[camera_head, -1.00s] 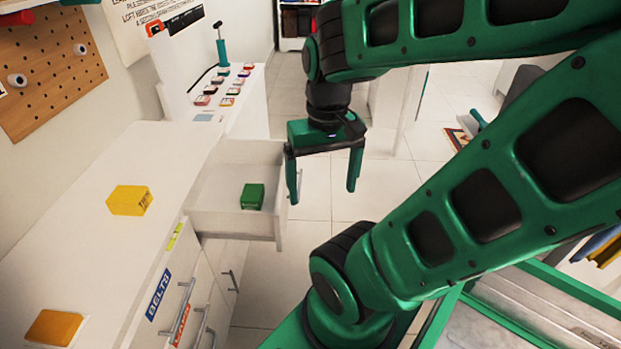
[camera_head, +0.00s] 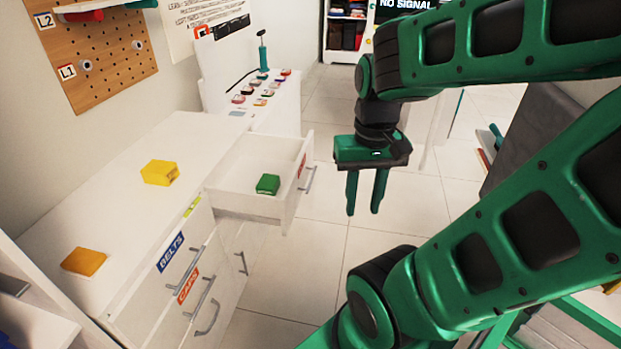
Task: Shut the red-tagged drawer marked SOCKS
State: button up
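A white drawer (camera_head: 232,203) stands pulled out of the white dresser, with a green box (camera_head: 268,184) inside. Its front carries a red tag (camera_head: 302,166) and a grey bar handle (camera_head: 309,180). The tag's word is too small and slanted to read. My gripper (camera_head: 364,211) points down to the right of the drawer front, apart from it. Its two green fingers are apart with an empty gap.
Shut drawers tagged BELTS (camera_head: 171,252) in blue and CAPS (camera_head: 188,287) in red are nearer. A yellow box (camera_head: 160,172) and an orange box (camera_head: 84,262) lie on the dresser top (camera_head: 125,205). Tiled floor (camera_head: 325,235) is clear beside the drawer.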

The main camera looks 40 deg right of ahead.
aim_at(231, 191)
jog(key=z, duration=1)
jog(key=i, duration=0.45)
jog(key=u, duration=0.3)
jog(key=k, duration=1)
jog(key=z, duration=0.4)
jog(key=i, duration=0.95)
jog(key=u, duration=0.05)
